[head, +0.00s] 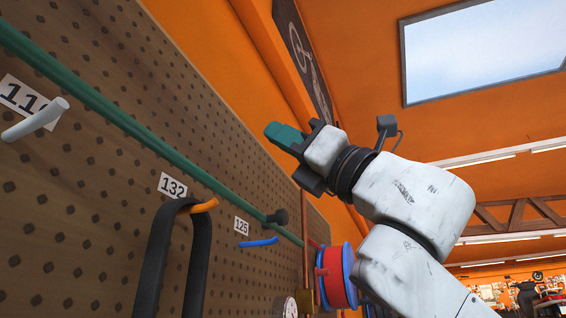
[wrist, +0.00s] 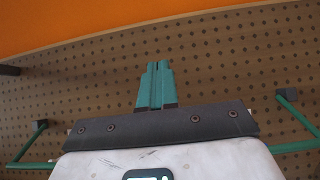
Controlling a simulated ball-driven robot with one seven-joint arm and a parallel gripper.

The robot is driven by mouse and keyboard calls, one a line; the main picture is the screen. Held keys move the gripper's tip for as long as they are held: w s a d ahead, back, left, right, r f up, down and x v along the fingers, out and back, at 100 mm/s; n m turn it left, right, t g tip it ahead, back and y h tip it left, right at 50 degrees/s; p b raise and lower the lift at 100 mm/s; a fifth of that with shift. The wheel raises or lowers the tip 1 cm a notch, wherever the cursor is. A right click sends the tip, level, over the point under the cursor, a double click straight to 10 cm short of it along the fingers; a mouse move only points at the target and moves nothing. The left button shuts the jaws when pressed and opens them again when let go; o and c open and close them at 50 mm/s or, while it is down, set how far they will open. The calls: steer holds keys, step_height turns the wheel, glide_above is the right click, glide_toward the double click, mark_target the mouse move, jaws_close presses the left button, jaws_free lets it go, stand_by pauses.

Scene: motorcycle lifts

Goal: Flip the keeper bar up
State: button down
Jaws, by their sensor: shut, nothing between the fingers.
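The keeper bar (head: 130,118) is a long green bar running across the front of the brown pegboard, from upper left to lower right in the head view. In the wrist view, short green arms with dark end blocks sit at the left and right, and a stretch of the bar (wrist: 292,147) shows at the right; its middle is hidden behind my gripper. My gripper (head: 275,131) is above and right of the bar, apart from it in the head view. Its teal fingers (wrist: 154,72) are together and empty, pointing toward the board.
Hooks stick out below the bar: a white one (head: 35,119), an orange one (head: 203,206) holding a black loop (head: 152,262), and a blue one (head: 259,242). A red and blue reel (head: 338,277) hangs near my arm. Open room lies right of the board.

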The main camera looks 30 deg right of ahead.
steer(key=shift+f, duration=0.1)
stand_by(0.4)
steer(key=s+d+f+b, duration=0.1)
steer(key=s+f+b, duration=0.1)
steer(key=f, duration=0.4)
steer(key=s+d+f+b, duration=0.1)
steer(key=s+f+b, duration=0.1)
steer(key=f+b, duration=0.3)
steer(key=shift+d+f, duration=0.4)
steer(key=shift+f, duration=0.15)
